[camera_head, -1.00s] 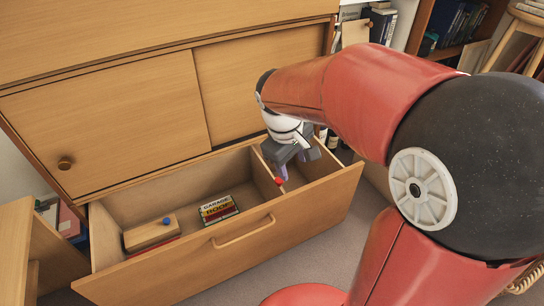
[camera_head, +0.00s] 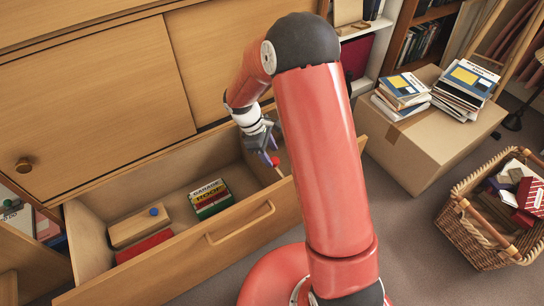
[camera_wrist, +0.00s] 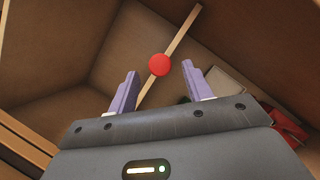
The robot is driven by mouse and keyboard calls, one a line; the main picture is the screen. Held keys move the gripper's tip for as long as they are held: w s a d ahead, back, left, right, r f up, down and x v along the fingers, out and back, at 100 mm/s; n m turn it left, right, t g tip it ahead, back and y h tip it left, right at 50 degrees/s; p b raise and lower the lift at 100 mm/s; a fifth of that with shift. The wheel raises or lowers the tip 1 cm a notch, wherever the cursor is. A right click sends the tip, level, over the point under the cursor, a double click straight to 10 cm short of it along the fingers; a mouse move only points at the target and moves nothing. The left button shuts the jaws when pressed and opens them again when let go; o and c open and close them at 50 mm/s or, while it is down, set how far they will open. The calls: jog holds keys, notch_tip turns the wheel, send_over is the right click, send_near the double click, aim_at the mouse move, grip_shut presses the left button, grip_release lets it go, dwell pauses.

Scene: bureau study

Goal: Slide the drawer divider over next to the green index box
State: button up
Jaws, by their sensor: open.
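The drawer divider (camera_wrist: 178,38) is a thin pale wooden strip with a round red knob (camera_wrist: 159,65), standing crosswise in the open drawer (camera_head: 95,235). In the head view the knob (camera_head: 275,161) shows toward the drawer's right end, partly behind my gripper (camera_head: 269,150). In the wrist view my open gripper (camera_wrist: 159,75) has its two purple fingers on either side of the knob; I cannot tell whether they touch it. Left of the divider in the head view lies a block with white, yellow, red and green bands (camera_head: 210,199), lettered GARAGE and ROOF. I cannot tell whether its green part is the index box.
A wooden block with a blue knob (camera_head: 140,226) and a red item (camera_head: 145,246) lie at the drawer's left. Bare drawer floor shows between the banded block and the divider. A cardboard box (camera_head: 430,140) with books and a wicker basket (camera_head: 470,235) stand to the right.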

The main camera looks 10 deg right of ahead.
jog(key=shift+x, duration=1.15)
